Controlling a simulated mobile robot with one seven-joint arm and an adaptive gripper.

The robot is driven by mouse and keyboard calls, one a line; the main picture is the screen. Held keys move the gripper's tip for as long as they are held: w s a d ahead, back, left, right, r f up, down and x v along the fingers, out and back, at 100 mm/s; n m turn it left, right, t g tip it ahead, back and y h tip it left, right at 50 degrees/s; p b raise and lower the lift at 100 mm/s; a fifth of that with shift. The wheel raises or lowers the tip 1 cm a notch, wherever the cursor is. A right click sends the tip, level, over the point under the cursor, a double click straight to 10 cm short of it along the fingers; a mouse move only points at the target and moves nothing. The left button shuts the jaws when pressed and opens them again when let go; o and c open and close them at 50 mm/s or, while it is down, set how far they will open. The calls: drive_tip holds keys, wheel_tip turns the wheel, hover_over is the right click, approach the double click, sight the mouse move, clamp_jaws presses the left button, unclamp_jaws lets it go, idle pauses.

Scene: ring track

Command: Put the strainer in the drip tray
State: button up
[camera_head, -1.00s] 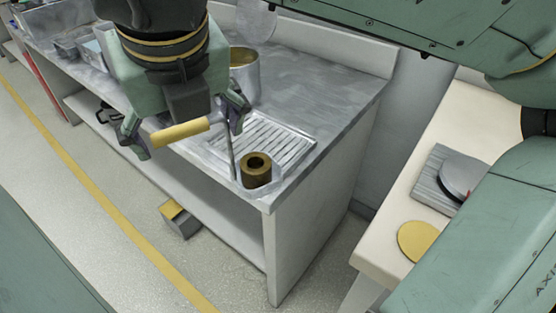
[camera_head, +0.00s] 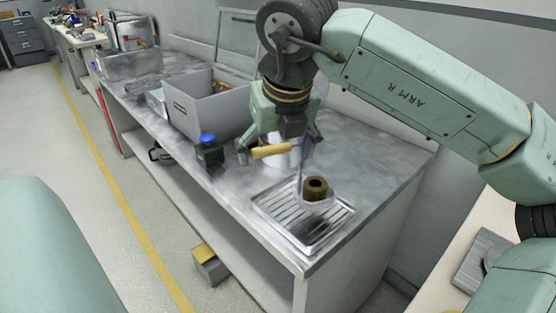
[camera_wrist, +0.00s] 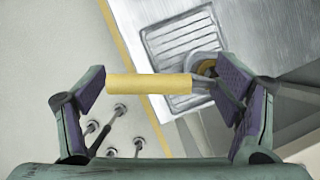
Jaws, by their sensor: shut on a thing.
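My gripper (camera_head: 279,150) is shut on the strainer, which has a yellow handle (camera_head: 272,151), a thin metal stem and a pale cup around a dark brown ring (camera_head: 315,188). The handle (camera_wrist: 150,84) lies across the jaws in the wrist view. The drip tray (camera_head: 292,232) is a ribbed metal tray at the counter's front right corner. In the head view the cup overlaps the tray's far part. In the wrist view it shows by the tray's (camera_wrist: 180,42) lower right corner, partly hidden by a finger. I cannot tell whether it touches the tray.
A grey bin (camera_head: 205,105) and a dark blue-capped bottle (camera_head: 208,150) stand left on the counter (camera_head: 375,165). A pale pot is partly hidden behind my gripper. Counter right of the tray is clear.

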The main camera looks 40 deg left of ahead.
drive_tip(key=shift+w+a, duration=0.2)
drive_tip(key=shift+w, duration=0.15)
drive_tip(key=shift+w+f, duration=0.15)
drive_tip(key=shift+f, duration=1.7)
drive_tip(key=o, duration=1.7)
drive_tip(key=shift+f, duration=0.1)
drive_tip(key=v, duration=1.2)
drive_tip(key=shift+a, duration=0.1)
drive_tip(key=shift+r+p, duration=0.3)
